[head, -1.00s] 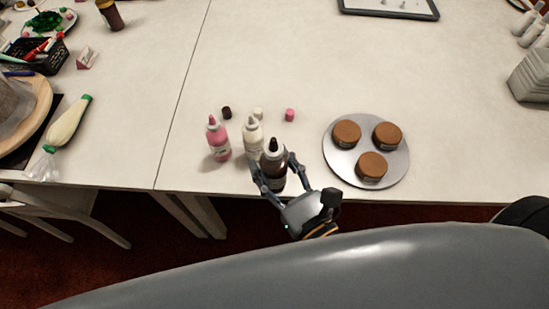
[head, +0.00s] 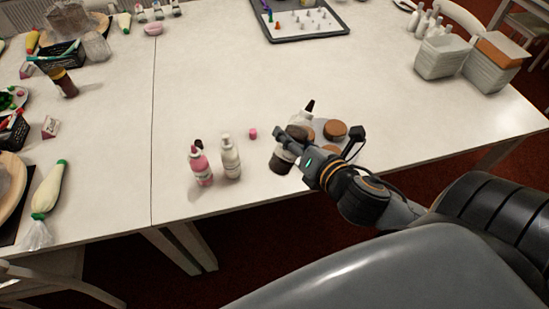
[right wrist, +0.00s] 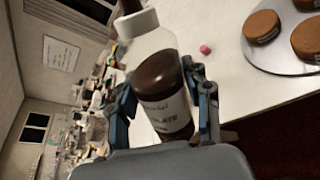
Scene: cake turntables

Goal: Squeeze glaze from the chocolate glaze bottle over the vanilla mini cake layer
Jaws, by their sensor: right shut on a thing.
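Several brown round cake layers (head: 335,130) sit partly hidden behind the gripper and bottle. I cannot tell which cake is vanilla. My left gripper is not in view.
A pink bottle (head: 201,168) and a white bottle (head: 230,158) stand left of the gripper. A pink cap (head: 253,133) lies behind them. A dark-rimmed tray (head: 292,36) lies at the back. The middle of the table is clear.

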